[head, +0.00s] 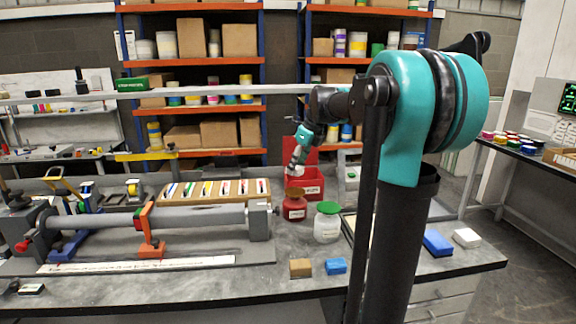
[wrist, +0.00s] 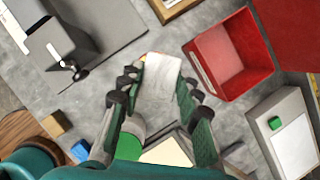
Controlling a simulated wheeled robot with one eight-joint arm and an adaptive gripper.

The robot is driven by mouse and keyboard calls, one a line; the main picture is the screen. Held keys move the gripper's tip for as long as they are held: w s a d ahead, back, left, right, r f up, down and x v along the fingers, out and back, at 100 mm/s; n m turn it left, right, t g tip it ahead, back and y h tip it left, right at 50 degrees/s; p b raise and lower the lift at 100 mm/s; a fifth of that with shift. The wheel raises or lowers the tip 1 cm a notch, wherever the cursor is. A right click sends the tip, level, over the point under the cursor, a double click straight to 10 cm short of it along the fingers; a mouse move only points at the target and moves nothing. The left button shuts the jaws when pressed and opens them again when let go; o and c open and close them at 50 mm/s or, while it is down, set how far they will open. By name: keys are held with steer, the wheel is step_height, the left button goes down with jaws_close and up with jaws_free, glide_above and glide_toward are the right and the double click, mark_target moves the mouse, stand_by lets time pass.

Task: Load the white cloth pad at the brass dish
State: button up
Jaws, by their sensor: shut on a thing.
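My gripper (wrist: 158,84) is shut on the white cloth pad (wrist: 162,76), which spans between its fingertips in the wrist view. In the head view my gripper (head: 299,158) points down with the pad (head: 296,170) at its tips, over a red can (head: 294,211). The can has a brownish, brass-like top (head: 294,192), which looks like the brass dish. The pad appears above this top; I cannot tell whether they touch. In the wrist view an orange-brown edge (wrist: 151,56) shows behind the pad, and the rest is hidden.
A jar with a green lid (head: 328,222) stands close to the right of the red can. An open red bin (wrist: 232,55) is behind the can. Orange (head: 300,268) and blue (head: 336,266) blocks lie at the front.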

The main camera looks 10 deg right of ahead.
mark_target(294, 191)
steer(key=shift+f, duration=3)
steer(key=shift+f, duration=1)
steer(key=shift+r, duration=3.55)
